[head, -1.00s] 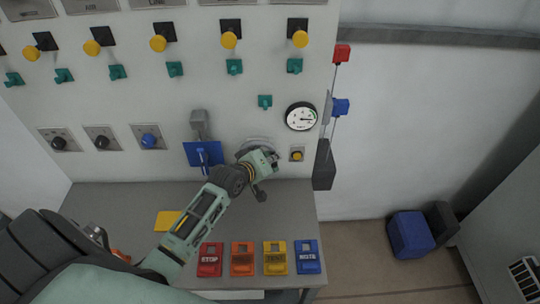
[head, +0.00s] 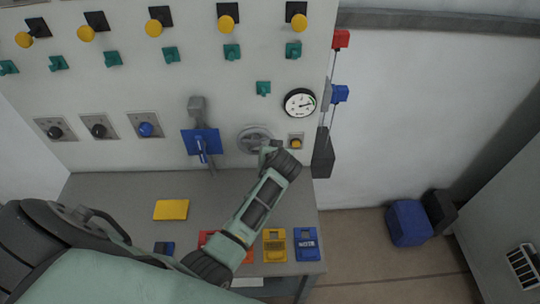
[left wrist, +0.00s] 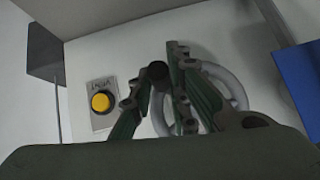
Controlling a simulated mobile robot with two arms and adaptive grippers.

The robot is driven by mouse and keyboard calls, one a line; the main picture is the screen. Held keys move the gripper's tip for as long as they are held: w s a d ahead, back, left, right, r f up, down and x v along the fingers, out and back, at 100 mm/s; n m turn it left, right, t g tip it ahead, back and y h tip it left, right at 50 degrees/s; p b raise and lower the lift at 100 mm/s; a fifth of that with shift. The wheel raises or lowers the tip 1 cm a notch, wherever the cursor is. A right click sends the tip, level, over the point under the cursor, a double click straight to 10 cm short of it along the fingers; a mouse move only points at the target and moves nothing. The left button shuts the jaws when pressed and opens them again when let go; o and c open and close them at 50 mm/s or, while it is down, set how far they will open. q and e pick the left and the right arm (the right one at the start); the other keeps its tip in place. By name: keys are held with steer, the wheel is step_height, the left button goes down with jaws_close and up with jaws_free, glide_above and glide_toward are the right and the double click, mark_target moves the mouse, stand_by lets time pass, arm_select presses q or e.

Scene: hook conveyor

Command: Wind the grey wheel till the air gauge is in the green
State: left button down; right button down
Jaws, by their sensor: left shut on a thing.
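The grey wheel (head: 250,134) is mounted low on the white panel, with its rim also visible in the left wrist view (left wrist: 237,88). My left gripper (head: 268,152) is at the wheel's lower right. In the left wrist view the fingers (left wrist: 158,88) are closed around the wheel's dark handle knob (left wrist: 158,71). The air gauge (head: 300,102) is a round white dial with a black rim, above and right of the wheel. A small green zone shows at its upper right; the needle is too small to read surely. My right gripper is not seen.
A yellow button (head: 296,142) sits right of the wheel, and a blue plate with a handle (head: 201,142) sits left of it. A grey shelf (head: 120,195) below holds coloured blocks, including a yellow one (head: 275,245). A dark weight (head: 322,160) hangs at the panel's right edge.

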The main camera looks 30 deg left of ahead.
arm_select(q)
steer(key=shift+s+a+f+m+g+y+b, duration=0.1)
steer(key=shift+f+m+g+y+b, duration=0.25)
steer(key=shift+f+y+b, duration=0.25)
steer(key=shift+s+a+f+m+g+y+b, duration=0.2)
steer(key=shift+m+y+b, duration=0.15)
steer(key=shift+y+b, duration=0.2)
steer(key=shift+s+a+f+m+g+y+b, duration=0.1)
steer(key=shift+a+f+m+g+y+b, duration=0.15)
steer(key=shift+y+b, duration=0.25)
steer(key=shift+s+a+f+m+g+y+b, duration=0.1)
steer(key=shift+s+a+m+g+y+b, duration=0.1)
steer(key=shift+a+m+y+b, duration=0.35)
steer(key=shift+s+a+m+g+y+b, duration=0.1)
steer(key=shift+s+m+y+b, duration=0.15)
steer(key=shift+y+b, duration=0.5)
steer(key=c, duration=1.7)
jaws_free()
steer(key=shift+a, duration=0.1)
